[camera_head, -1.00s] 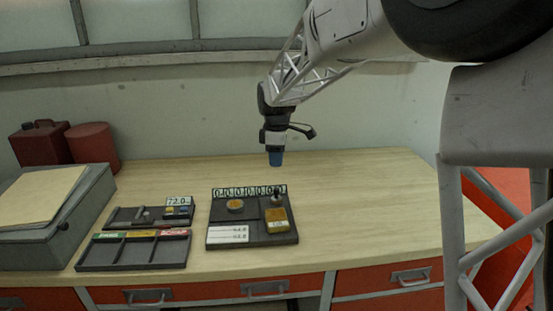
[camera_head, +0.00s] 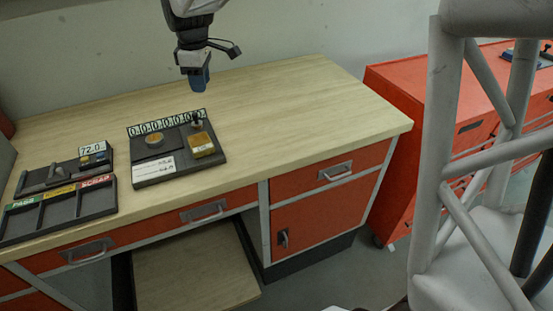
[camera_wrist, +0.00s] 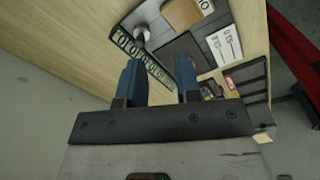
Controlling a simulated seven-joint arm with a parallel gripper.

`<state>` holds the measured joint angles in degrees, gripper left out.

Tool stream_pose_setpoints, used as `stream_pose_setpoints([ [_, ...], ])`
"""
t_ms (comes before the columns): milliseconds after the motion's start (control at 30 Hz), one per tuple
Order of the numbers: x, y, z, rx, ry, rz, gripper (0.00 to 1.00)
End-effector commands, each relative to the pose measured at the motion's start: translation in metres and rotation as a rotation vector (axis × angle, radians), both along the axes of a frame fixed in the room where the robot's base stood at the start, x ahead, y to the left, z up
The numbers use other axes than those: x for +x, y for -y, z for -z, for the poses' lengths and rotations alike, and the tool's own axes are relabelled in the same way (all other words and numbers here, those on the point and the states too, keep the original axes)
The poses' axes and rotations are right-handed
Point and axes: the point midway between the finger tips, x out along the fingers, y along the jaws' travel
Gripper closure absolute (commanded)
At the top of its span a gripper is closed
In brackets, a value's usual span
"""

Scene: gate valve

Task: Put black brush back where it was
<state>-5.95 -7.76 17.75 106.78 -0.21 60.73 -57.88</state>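I cannot make out a black brush for certain in either view. My gripper (camera_head: 199,82) hangs above the back of the wooden bench in the head view, over free bench top behind the dark tray. In the wrist view its two blue fingers (camera_wrist: 160,70) stand apart with nothing between them. The dark tray (camera_head: 178,170) carries a row of number tiles, a round orange-brown piece (camera_head: 153,139), a yellow block (camera_head: 202,144) and a white label card. A small upright piece with a dark top (camera_head: 195,121) stands at its back right; I cannot tell what it is.
A sorting tray (camera_head: 60,212) marked PASS and SCRAP lies at the left, with a smaller dark tray and a 72.0 display (camera_head: 93,148) behind it. The bench's right part is clear. A red cabinet (camera_head: 420,120) stands beyond the bench at right.

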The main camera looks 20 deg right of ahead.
Motion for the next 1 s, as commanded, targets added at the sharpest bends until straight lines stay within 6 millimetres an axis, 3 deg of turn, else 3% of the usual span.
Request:
stream_pose_setpoints([
  [233,-0.079,0.023,-0.017,0.017,0.043,0.244,0.69],
  [533,-0.173,0.045,-0.019,0.049,0.091,0.541,0.69],
  [1000,-0.311,0.066,0.012,0.119,0.154,0.988,0.69],
])
